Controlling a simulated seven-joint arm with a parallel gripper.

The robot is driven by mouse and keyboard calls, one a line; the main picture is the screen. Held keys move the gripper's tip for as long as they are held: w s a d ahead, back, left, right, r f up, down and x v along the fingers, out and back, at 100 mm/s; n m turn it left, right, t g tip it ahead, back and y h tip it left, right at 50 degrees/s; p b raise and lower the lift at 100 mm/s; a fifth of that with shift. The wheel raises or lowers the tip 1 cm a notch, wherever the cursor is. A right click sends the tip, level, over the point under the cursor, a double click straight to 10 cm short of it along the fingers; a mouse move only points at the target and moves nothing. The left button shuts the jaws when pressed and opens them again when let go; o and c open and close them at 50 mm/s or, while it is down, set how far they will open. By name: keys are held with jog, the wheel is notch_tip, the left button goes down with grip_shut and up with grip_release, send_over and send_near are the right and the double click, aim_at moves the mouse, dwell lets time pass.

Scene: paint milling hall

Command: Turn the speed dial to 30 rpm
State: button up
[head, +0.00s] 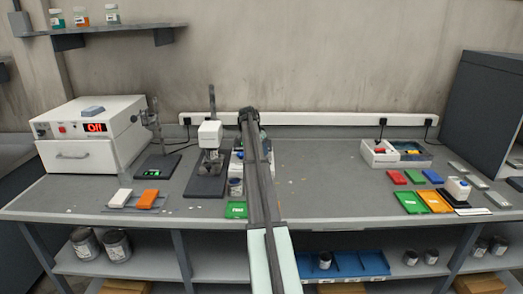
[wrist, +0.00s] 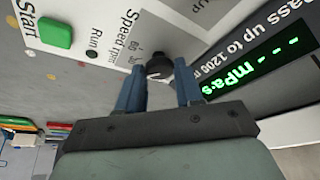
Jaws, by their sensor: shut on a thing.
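The speed dial (wrist: 159,68) is a dark round knob on a light panel in the wrist view. The words "Speed rpm" and the numbers 60 and 30 are printed beside it, seen rotated. My gripper (wrist: 160,88) has its two blue fingers on either side of the dial and is shut on it. I cannot tell which number the dial points to. In the head view my arm covers the dial and my fingertips.
The panel also carries a green Start button (wrist: 56,32), a Run lamp (wrist: 91,54) and a green-lit display (wrist: 262,67) showing dashes and "mPas". In the head view a stand with a white head (head: 210,134) is close left of my arm.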

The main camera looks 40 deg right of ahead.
jog(key=shift+m+g, duration=0.3)
jog(key=shift+m, duration=0.7)
jog(key=o, duration=1)
jog(key=shift+o, duration=0.2)
jog(key=v, duration=1.3)
jog(key=shift+w+r, duration=0.15)
jog(key=shift+r, duration=0.3)
